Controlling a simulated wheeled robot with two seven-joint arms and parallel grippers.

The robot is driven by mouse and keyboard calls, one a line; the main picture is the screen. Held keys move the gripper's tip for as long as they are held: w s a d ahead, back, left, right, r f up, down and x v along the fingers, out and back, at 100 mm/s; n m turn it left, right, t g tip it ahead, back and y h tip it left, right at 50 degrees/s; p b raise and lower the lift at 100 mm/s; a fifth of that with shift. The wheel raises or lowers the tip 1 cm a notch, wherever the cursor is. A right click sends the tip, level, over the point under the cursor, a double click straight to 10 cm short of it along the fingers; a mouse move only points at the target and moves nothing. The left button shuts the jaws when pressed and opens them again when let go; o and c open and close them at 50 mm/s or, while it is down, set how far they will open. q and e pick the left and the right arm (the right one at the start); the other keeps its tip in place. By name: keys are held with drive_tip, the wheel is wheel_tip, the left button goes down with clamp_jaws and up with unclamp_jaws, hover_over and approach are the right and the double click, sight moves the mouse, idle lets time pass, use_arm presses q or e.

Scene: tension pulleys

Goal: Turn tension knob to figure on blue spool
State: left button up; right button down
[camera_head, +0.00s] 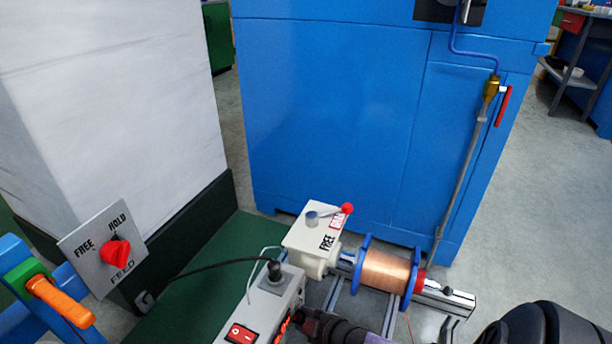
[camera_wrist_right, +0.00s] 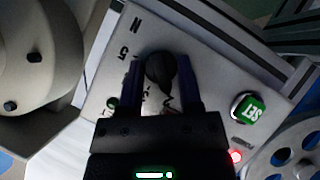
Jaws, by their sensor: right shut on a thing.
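The tension knob (camera_wrist_right: 160,70) is black and sits on a pale panel (camera_wrist_right: 110,65) with printed marks, among them "N" and "5". My right gripper (camera_wrist_right: 162,84) has one dark finger on each side of the knob and is shut on it. In the head view my right gripper (camera_head: 306,322) is at the bottom, beside the grey control box (camera_head: 270,302); the knob is hidden there. The blue spool (camera_head: 385,272), wound with copper wire, lies on its shaft to the right of the box. No figure on it is readable. My left gripper is not in view.
A green SET button (camera_wrist_right: 249,109) and a red lamp (camera_wrist_right: 235,157) are close to the knob. A white unit with a red-tipped lever (camera_head: 347,208) stands behind the box. A FREE/HOLD plate with a red knob (camera_head: 115,252) and an orange handle (camera_head: 60,301) are at left.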

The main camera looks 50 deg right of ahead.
idle(0.3)
drive_tip(key=shift+c, duration=1.3)
unclamp_jaws()
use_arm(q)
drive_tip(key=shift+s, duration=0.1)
use_arm(e)
drive_tip(key=shift+s+r, duration=0.1)
drive_tip(key=p+v, duration=0.4)
drive_tip(key=v, duration=0.1)
drive_tip(key=shift+r, duration=0.2)
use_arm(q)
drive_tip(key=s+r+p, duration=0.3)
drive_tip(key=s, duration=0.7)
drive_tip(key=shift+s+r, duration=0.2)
use_arm(e)
approach(303, 318)
drive_tip(key=shift+s+d+f, duration=0.15)
drive_tip(key=shift+s+f, duration=0.05)
drive_tip(key=shift+s, duration=0.1)
